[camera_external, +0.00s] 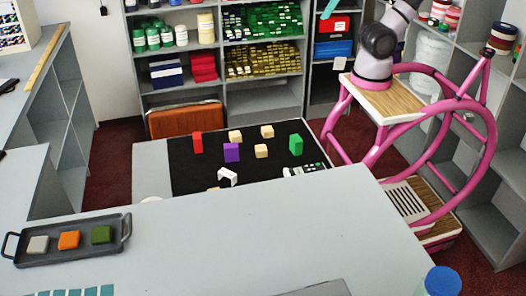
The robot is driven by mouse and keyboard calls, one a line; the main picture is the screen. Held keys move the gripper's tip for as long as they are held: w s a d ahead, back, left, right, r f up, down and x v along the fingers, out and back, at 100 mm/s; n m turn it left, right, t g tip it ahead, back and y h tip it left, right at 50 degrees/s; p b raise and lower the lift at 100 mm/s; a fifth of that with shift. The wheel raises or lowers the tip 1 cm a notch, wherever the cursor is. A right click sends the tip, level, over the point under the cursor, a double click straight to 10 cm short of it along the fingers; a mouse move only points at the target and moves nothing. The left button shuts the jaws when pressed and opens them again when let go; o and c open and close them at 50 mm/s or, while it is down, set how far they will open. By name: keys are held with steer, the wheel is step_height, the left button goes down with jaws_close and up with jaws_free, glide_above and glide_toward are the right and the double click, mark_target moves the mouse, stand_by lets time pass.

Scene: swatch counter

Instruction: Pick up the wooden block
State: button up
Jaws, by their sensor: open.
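Several small pale wood-coloured blocks are on the black mat (200,175) on the low table. One wooden block (235,136) is at the back left and another wooden block (267,131) is at the back right. A third wooden block (261,151) is nearer, between the purple and green blocks. A similar pale piece (213,189) is mostly hidden behind the grey counter's edge. I cannot tell which block the task means.
A red block (197,143), purple block (231,152) and green block (296,145) stand near the wooden ones. A white angular piece (227,176) lies at the mat's front. The grey counter (240,235) holds a dark tray (75,221). Shelves (221,50) stand behind.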

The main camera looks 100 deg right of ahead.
steer(key=shift+o, duration=0.3)
steer(key=w+a+f+n+g+h, duration=0.1)
steer(key=w+f+n+g+h, duration=0.5)
steer(key=f, duration=0.7)
steer(key=w+a+f+n+g+h, duration=0.1)
steer(key=w+f+n+g+h, duration=0.2)
steer(key=w+f+n, duration=0.85)
steer(key=n+t+h, duration=0.2)
steer(key=n+h, duration=0.3)
steer(key=h, duration=0.1)
glide_toward(269, 132)
steer(key=d+r, duration=0.3)
steer(key=r, duration=0.3)
steer(key=shift+h, duration=0.3)
step_height(269, 132, down, 8)
steer(key=shift+s+r, duration=0.1)
steer(key=shift+r, duration=0.05)
steer(key=x, duration=0.7)
steer(key=shift+d+f, duration=0.2)
steer(key=shift+d, duration=0.05)
steer(key=c, duration=1.4)
